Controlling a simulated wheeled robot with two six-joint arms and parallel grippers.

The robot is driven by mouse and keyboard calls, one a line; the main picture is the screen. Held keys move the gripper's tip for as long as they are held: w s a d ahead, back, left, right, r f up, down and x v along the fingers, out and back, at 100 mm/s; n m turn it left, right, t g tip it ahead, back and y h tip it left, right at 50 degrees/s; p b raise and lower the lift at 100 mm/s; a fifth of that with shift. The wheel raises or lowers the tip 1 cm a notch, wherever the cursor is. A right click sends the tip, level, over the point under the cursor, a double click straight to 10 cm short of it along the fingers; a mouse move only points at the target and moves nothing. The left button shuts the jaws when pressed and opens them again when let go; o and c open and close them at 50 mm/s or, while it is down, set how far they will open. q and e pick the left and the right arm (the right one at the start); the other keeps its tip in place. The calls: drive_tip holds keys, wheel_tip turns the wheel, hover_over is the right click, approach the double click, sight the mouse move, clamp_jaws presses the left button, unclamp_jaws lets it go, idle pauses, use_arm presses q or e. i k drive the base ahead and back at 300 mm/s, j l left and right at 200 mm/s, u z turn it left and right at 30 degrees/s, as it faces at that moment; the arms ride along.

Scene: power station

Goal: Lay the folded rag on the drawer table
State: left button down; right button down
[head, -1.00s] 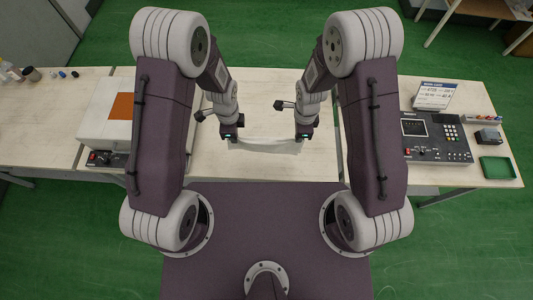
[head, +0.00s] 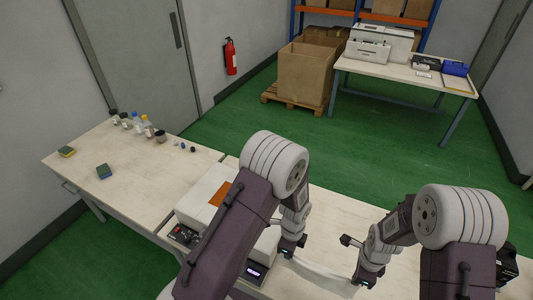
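The rag (head: 322,272) is a whitish cloth, stretched between my two grippers and sagging a little in the middle. My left gripper (head: 287,252) is at its left end and my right gripper (head: 364,281) at its right end; both appear closed on it, though the fingertips are small. The rag is over the near work table (head: 395,262). A pale wooden table (head: 130,190) at left has a bar handle (head: 70,188) at its left edge, and may be the drawer table.
Boxes (head: 306,75) and another table (head: 400,72) are behind.

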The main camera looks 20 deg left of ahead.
sight(149, 177)
drive_tip(key=i+j, duration=0.1)
drive_tip(key=j, duration=1.15)
drive_tip(key=i+j, duration=0.1)
drive_tip(key=j, duration=1.2)
drive_tip(key=i+j, duration=0.1)
drive_tip(key=j, duration=1.15)
drive_tip(key=i+j, duration=0.1)
drive_tip(key=j, duration=1.15)
drive_tip(key=i+z, duration=0.05)
